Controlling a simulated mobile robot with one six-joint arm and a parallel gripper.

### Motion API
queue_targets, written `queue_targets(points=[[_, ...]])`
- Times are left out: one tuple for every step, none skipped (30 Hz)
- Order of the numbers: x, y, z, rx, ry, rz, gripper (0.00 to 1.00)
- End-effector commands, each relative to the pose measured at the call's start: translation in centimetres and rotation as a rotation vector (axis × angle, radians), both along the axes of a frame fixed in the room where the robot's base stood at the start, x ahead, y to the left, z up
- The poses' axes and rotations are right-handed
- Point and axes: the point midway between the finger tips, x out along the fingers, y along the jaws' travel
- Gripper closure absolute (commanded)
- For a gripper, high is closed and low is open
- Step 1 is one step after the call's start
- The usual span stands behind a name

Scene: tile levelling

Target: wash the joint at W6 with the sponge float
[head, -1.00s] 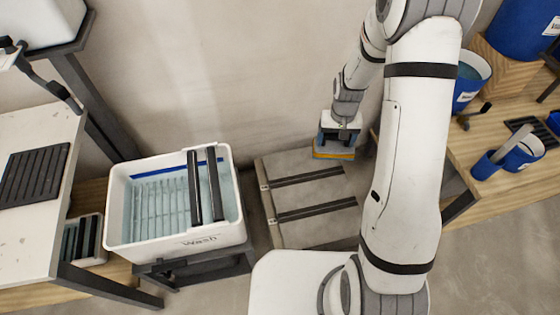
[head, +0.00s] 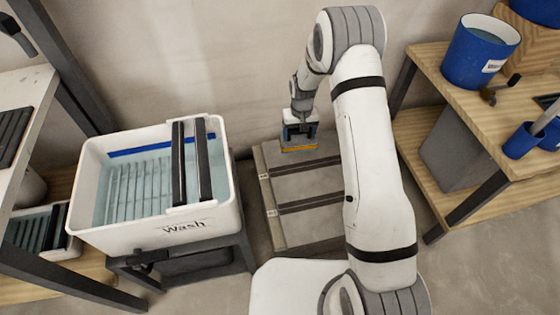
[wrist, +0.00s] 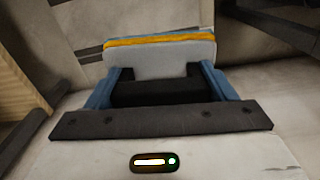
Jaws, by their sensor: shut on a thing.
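My gripper (head: 299,130) is shut on the sponge float, a pale block with a blue layer and a yellow-orange sponge face (head: 299,149). The float also shows in the wrist view (wrist: 160,60), between the blue fingers, sponge face away from the camera. In the head view the float is low over the far end of the grey tiled panel (head: 305,187); I cannot tell whether it touches. Dark joints (head: 308,204) run across the panel between pale tiles. Small labels sit at its left edge, too small to read. My arm hides part of the panel's right side.
A white tub marked Wash (head: 187,228), with water, a ribbed rack and two dark bars across it, stands left of the panel. A wooden bench (head: 470,125) with a blue bucket (head: 478,55) and blue cups is on the right. A wall is close behind.

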Motion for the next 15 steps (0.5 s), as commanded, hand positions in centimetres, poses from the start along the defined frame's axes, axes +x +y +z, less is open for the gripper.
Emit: queue_targets(points=[[0.6,1.2,-3.8,0.0,0.0,0.017,0.52],[0.9,1.9,-4.9,0.0,0.001,0.026,0.52],[1.3,2.7,-6.4,0.0,0.001,0.037,0.52],[1.6,3.3,-7.4,0.0,0.0,0.044,0.52],[1.8,3.9,-8.3,0.0,0.0,0.052,0.52],[2.1,4.6,-9.5,0.0,-0.001,0.061,0.52],[2.3,5.0,-10.2,0.0,-0.001,0.066,0.52],[2.5,5.4,-10.9,0.0,0.0,0.072,0.52],[2.7,6.0,-11.7,0.0,-0.001,0.079,0.52],[2.8,6.3,-12.2,0.0,-0.001,0.083,0.52],[2.9,6.6,-12.6,0.0,-0.001,0.086,0.52],[3.0,6.9,-13.0,0.0,-0.001,0.09,0.52],[3.1,7.0,-13.2,0.0,-0.002,0.092,0.52],[3.1,7.2,-13.4,0.0,-0.002,0.094,0.52],[3.1,7.3,-13.6,0.0,-0.002,0.096,0.52]])
